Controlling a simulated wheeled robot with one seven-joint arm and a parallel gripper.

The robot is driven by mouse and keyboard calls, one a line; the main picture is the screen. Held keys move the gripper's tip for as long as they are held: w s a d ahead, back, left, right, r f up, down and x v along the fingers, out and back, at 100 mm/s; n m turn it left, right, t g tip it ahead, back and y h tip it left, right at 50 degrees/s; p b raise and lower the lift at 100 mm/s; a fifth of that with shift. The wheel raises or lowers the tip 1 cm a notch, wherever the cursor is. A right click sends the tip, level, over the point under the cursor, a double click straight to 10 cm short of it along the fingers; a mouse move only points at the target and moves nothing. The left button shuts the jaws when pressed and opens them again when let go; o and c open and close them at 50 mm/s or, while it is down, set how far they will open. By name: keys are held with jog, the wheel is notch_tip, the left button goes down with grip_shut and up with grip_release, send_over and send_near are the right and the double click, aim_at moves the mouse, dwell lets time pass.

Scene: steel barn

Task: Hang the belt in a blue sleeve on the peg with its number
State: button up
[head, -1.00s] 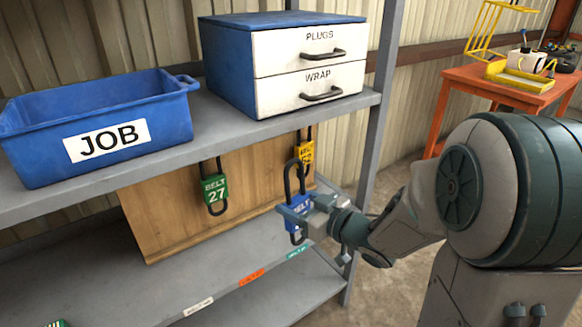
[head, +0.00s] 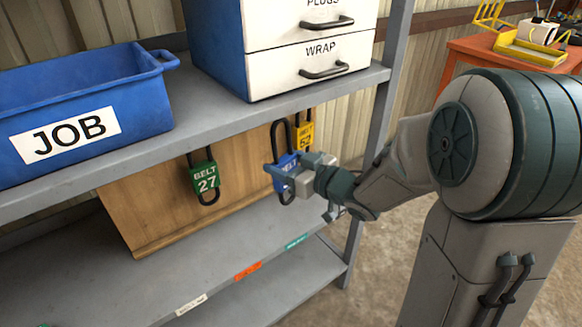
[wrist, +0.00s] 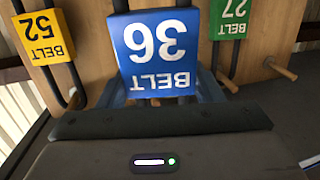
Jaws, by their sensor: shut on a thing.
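My gripper (head: 290,182) is shut on the blue-sleeved belt (wrist: 155,48), a black loop whose sleeve reads BELT 36, upside down in the wrist view. In the head view the blue-sleeved belt (head: 283,162) hangs upright from the jaws, close in front of the wooden board (head: 150,212) under the shelf. Wooden pegs stick out of the board; one bare peg (wrist: 285,71) shows at the right of the wrist view. I cannot read any peg numbers. Whether the belt's loop touches a peg is hidden.
A green BELT 27 (head: 205,182) hangs on the board to the left, and a yellow BELT 52 (head: 303,138) close to the right. Above is the shelf (head: 215,122) with a JOB bin (head: 150,110) and drawers (head: 300,70). A grey post (head: 385,100) stands right.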

jog(key=x, duration=0.3)
jog(key=shift+w+d+f+b, duration=0.1)
jog(key=shift+w+b, duration=0.2)
jog(key=shift+w, duration=0.25)
dwell(0.4)
jog(key=shift+w+d+r+x, duration=0.15)
jog(key=shift+w+x, duration=0.05)
jog(key=shift+x, duration=0.9)
jog(key=shift+w+d+r+x, duration=0.1)
jog(key=shift+w+d+x, duration=0.05)
jog(key=shift+x, duration=1)
jog(key=shift+w+d+r+x, duration=0.15)
jog(key=shift+w+x, duration=0.05)
jog(key=shift+x, duration=0.9)
jog(key=shift+f, duration=0.15)
jog(key=shift+f+b, duration=0.3)
jog(key=shift+f, duration=0.15)
